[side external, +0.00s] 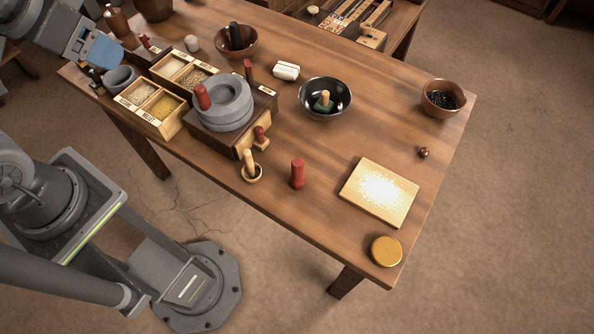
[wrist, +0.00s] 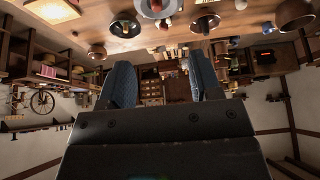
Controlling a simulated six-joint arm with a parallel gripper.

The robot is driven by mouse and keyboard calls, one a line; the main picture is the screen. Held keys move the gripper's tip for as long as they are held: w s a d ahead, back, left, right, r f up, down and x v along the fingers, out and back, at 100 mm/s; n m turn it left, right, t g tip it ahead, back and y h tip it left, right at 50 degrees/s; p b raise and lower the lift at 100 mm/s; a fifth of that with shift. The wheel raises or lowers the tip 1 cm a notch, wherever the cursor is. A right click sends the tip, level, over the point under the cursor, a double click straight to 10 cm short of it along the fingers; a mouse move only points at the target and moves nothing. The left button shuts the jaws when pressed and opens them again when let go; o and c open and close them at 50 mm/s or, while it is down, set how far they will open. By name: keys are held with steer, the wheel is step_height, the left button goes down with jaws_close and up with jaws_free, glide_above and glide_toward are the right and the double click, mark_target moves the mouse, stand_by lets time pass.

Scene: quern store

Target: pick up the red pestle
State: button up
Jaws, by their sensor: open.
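The red pestle (side external: 297,174) stands upright on the wooden table, near its front edge, apart from the things around it. I cannot pick it out with certainty in the wrist view. My gripper (wrist: 163,78) is open in the wrist view, with two dark blue padded fingers apart and nothing between them. In the side view my wrist is at the upper left, above the table's left end, far from the pestle; its fingertips are hard to make out there.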

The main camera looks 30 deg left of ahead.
steer(key=m+g, duration=0.6)
steer(key=m, duration=1.1)
glide_above(298, 162)
step_height(298, 162, down, 17)
steer(key=f, duration=0.8)
steer(key=shift+s+d, duration=0.2)
steer(key=shift+s, duration=0.05)
steer(key=shift+w+a+f, duration=0.1)
steer(key=shift+a+f, duration=0.05)
steer(key=shift+f, duration=1.4)
steer(key=shift+w+a+f, duration=0.1)
steer(key=shift+f, duration=1.4)
steer(key=c, duration=1)
